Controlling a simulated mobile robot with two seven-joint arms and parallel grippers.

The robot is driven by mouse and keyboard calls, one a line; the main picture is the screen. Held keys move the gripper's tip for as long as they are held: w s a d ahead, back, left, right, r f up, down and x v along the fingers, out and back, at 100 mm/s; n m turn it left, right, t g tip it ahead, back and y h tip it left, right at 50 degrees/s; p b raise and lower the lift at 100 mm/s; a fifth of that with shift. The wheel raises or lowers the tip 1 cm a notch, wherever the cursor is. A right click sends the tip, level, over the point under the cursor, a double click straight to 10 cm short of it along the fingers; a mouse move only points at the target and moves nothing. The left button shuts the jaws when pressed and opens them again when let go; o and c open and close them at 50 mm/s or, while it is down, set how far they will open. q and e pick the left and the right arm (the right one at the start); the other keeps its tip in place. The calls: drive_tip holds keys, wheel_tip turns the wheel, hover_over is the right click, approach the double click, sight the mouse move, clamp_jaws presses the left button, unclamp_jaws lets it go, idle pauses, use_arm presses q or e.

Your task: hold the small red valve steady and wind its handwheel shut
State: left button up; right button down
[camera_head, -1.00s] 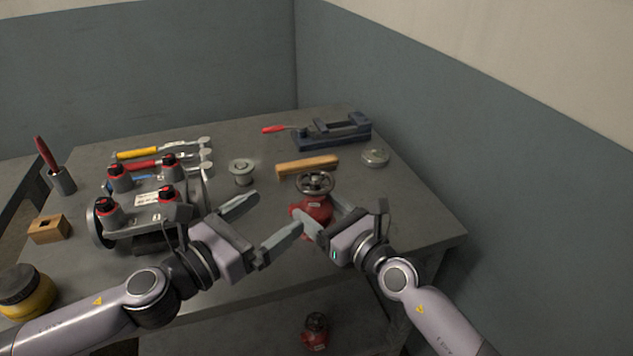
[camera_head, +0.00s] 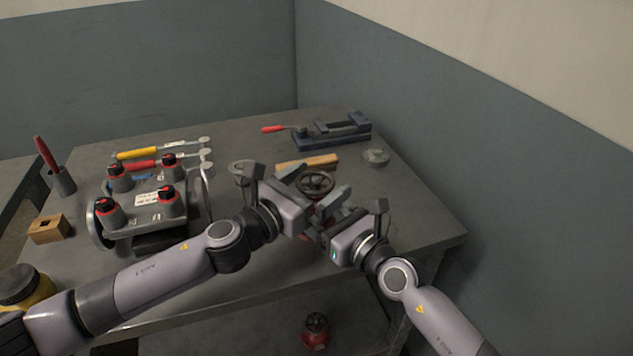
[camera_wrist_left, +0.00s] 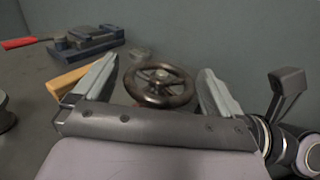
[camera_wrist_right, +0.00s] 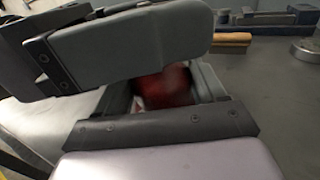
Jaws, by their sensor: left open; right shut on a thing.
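The red valve stands on the table near its front right, and its dark round handwheel (camera_head: 315,184) faces up. Its red body (camera_wrist_right: 165,88) shows between the fingers in the right wrist view; in the head view it is mostly hidden by my grippers. My right gripper (camera_head: 322,220) is shut on the valve body, below the handwheel. My left gripper (camera_head: 320,181) is open, with its fingers on either side of the handwheel. In the left wrist view the handwheel (camera_wrist_left: 160,84) sits between the two fingers, with gaps showing at both sides.
Another red valve (camera_head: 316,332) sits low, below the tabletop. A wooden bar (camera_head: 308,162), a blue vise (camera_head: 335,132) and a round metal disc (camera_head: 376,157) lie behind. A grey fixture with red-ringed knobs (camera_head: 143,207) stands left. The table's right side is clear.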

use_arm(q)
drive_tip(key=shift+w, duration=0.1)
drive_tip(key=c, duration=1.1)
drive_tip(key=shift+o, duration=0.2)
drive_tip(key=shift+h, duration=0.3)
drive_tip(key=shift+d+m+g+h, duration=0.1)
drive_tip(key=shift+m+g+h, duration=1.05)
drive_tip(key=shift+g, duration=0.45)
drive_tip(key=shift+m+g+h, duration=0.65)
drive_tip(key=shift+m+g, duration=0.4)
drive_tip(key=shift+g, duration=0.25)
drive_tip(key=shift+f, duration=0.1)
drive_tip(key=o, duration=1.1)
drive_tip(key=shift+c, duration=0.2)
